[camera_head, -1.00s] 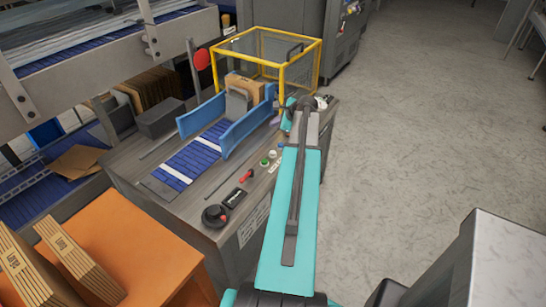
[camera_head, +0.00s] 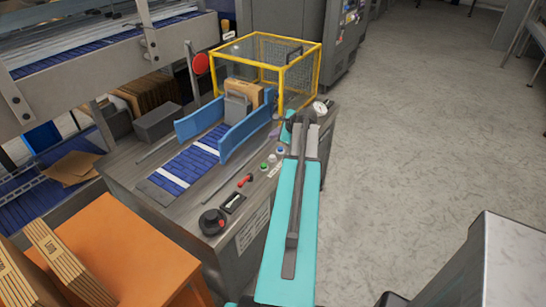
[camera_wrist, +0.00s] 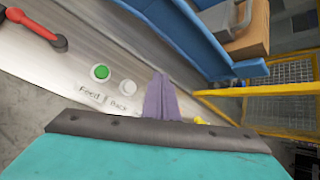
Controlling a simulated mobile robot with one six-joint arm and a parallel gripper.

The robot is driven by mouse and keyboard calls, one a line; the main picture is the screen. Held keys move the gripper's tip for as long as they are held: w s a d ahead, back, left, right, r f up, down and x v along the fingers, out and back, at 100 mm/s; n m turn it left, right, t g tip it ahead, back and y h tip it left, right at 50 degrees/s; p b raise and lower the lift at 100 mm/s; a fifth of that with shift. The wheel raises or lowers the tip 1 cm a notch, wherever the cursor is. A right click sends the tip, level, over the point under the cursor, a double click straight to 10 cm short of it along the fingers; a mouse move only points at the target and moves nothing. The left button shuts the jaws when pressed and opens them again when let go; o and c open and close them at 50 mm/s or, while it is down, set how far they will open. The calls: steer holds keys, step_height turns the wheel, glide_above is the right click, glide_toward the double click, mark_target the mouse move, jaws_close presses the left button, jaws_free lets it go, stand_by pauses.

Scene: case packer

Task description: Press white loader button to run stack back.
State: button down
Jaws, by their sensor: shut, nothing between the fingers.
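The white button (camera_head: 272,158) sits on the control strip at the table's right edge, between a green button (camera_head: 264,166) and a blue one (camera_head: 280,150). In the wrist view the white button (camera_wrist: 127,87) stands above a label reading "Back", beside the green button (camera_wrist: 99,72) labelled "Feed". My gripper (camera_wrist: 160,97) is shut and empty. Its purple-grey fingers show just right of the white button in the wrist view and appear apart from it. The blue button is not visible there. Brown cartons (camera_head: 243,86) stand behind a grey plate between blue side guides.
A red-handled lever (camera_head: 245,181) and a black knob (camera_head: 213,221) are on the same table. Blue guide rails (camera_head: 246,125) flank the blue roller lane. A yellow mesh cage (camera_head: 290,60) stands behind. Open floor lies to the right.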

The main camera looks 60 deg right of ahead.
steer(key=b, duration=0.4)
glide_above(274, 158)
step_height(274, 158, down, 6)
steer(key=shift+d+r, duration=0.1)
steer(key=shift+r, duration=0.05)
steer(key=shift+f, duration=1.35)
